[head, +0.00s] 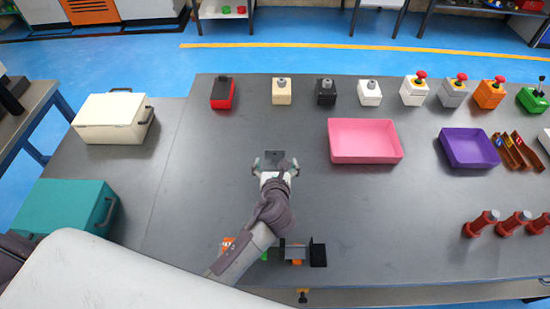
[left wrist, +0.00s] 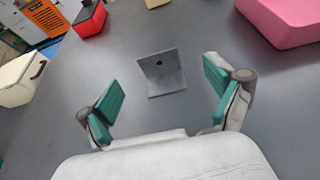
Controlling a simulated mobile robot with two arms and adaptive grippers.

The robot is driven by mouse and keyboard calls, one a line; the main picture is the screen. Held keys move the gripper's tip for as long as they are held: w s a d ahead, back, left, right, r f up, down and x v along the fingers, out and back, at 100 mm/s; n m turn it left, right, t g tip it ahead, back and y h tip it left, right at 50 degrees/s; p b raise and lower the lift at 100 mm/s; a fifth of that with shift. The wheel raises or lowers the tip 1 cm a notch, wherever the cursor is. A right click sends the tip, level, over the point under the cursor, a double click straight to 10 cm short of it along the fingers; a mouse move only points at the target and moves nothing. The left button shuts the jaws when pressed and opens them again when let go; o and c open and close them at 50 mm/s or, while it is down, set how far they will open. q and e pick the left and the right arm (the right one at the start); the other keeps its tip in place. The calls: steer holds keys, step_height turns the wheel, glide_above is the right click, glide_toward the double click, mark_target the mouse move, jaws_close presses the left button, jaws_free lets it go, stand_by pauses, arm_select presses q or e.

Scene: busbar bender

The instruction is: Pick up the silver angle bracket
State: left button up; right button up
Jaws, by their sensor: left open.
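The silver angle bracket (left wrist: 162,72) stands on the grey table between and just ahead of my left gripper's fingertips. It is an L-shaped plate with a round hole in its upright face. In the head view the bracket (head: 274,156) shows small and dark beyond the gripper. My left gripper (head: 275,165) is open and empty, with its teal-padded fingers spread to either side; it also shows in the left wrist view (left wrist: 164,92). The fingers are apart from the bracket. My right gripper is not in view.
A pink bin (head: 365,158) lies right of the bracket, and a purple bin (head: 469,150) farther right. A row of button boxes, including a red box (head: 222,94), lines the back edge. Red posts (head: 481,223) stand at the right. Table left of the gripper is clear.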

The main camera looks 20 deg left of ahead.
mark_target(275, 152)
arm_select(q)
steer(key=x, duration=0.3)
steer(key=shift+w+a, duration=0.15)
steer(key=x, duration=0.3)
steer(key=shift+w+a+f, duration=0.1)
steer(key=shift+w+f, duration=0.05)
steer(key=shift+w, duration=0.2)
steer(key=shift+s, duration=0.1)
steer(key=shift+c, duration=0.8)
steer(key=c, duration=1.2)
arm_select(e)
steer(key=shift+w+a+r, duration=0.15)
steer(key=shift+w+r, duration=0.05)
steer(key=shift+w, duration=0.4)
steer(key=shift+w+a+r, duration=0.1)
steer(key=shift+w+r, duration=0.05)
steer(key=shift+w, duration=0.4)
arm_select(q)
steer(key=shift+o, duration=0.2)
